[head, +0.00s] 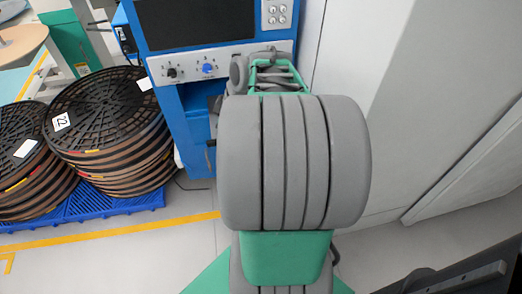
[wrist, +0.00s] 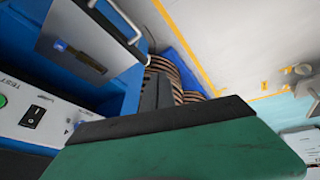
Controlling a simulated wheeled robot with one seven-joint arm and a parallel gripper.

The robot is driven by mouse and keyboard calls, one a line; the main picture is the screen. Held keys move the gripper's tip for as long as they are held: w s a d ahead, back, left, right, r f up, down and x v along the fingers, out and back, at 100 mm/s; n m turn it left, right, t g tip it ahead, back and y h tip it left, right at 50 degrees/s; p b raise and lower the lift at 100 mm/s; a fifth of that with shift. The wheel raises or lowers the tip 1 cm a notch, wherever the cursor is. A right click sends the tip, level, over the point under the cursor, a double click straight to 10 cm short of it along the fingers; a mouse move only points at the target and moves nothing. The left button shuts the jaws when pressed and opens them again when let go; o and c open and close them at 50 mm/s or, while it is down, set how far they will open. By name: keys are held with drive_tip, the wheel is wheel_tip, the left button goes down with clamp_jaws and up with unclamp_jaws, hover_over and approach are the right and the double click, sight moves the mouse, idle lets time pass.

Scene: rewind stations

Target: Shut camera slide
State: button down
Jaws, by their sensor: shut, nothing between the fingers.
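The blue station (head: 192,125) stands ahead in the head view, with a screen and a control panel. In the wrist view its blue housing (wrist: 20,55) fills the upper left. A grey metal plate (wrist: 90,45) with a small blue part on it sits in an opening there, beside a pale bar handle (wrist: 115,15); it looks like the camera slide, but I cannot tell how far out it is. My gripper (wrist: 157,92) shows dark fingers close together, shut and empty, to the right of the plate and apart from it in the picture. My arm hides the gripper in the head view.
Stacks of black reels (head: 110,125) stand on a blue pallet (head: 115,203) at the left. The control panel (head: 215,65) has knobs; a black switch (wrist: 32,116) shows in the wrist view. A pale wall (head: 430,110) closes the right side. Floor with a yellow line (head: 130,230) is clear at lower left.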

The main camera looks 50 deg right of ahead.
drive_tip(key=s+d+f+n+t+b, duration=0.1)
drive_tip(key=s+d+f+n+b, duration=0.15)
drive_tip(key=d+f, duration=0.4)
drive_tip(key=s+d+f+n+t+b, duration=0.1)
drive_tip(key=s+d+f+t+b, duration=0.15)
drive_tip(key=d, duration=0.65)
drive_tip(key=d+b+x, duration=0.1)
drive_tip(key=x, duration=0.8)
drive_tip(key=shift+s+a+f+g+h, duration=0.3)
drive_tip(key=shift+a+f+g, duration=0.15)
